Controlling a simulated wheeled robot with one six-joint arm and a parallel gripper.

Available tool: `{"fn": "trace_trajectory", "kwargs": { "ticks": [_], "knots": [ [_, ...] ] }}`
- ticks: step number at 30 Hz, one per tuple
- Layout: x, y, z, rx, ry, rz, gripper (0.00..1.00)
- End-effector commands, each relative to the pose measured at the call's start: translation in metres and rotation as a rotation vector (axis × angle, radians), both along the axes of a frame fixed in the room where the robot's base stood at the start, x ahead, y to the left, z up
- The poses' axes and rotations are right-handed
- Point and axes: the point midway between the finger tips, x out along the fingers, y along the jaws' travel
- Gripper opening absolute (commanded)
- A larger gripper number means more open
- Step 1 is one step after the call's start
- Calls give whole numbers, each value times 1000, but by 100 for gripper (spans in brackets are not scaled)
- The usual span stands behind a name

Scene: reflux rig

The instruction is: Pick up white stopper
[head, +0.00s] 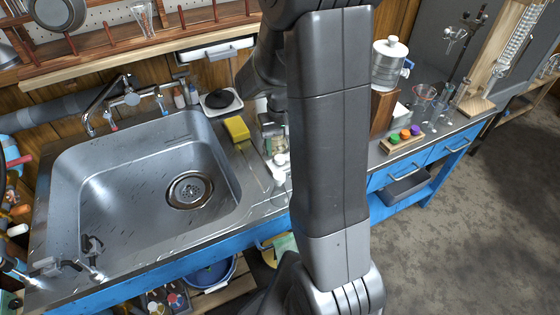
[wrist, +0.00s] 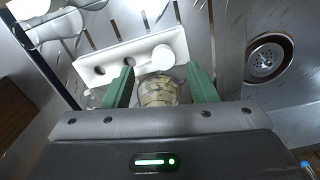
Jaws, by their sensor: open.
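In the wrist view a round white top, which looks like the white stopper (wrist: 163,57), shows at the right end of a white holder with holes (wrist: 95,68). My gripper (wrist: 158,70) is open, with one green finger on each side of the picture's middle. The white top lies just beyond and between the fingertips, and I see no contact. A glass vessel with yellowish contents (wrist: 158,92) shows between the fingers, nearer the palm. In the head view my arm hides much of this area, and I cannot make out the stopper for certain.
The sink (head: 140,190) lies left of my arm, with a yellow sponge (head: 237,128) at its right edge. The sink drain (wrist: 265,60) shows at right in the wrist view. Clear glassware (wrist: 65,25) stands at upper left there. Colored stoppers (head: 404,135) sit right of my arm.

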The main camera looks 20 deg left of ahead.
Motion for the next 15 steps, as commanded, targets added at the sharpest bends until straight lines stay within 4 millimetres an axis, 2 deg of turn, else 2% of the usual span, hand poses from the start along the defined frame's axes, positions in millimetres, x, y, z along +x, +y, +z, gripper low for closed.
{"fn": "trace_trajectory", "kwargs": {
  "ticks": [3,6,15],
  "knots": [
    [-4,2,-21,-5,4,1,52],
    [-4,2,-32,-3,3,0,52],
    [-3,2,-37,-1,1,0,52]
  ]
}}
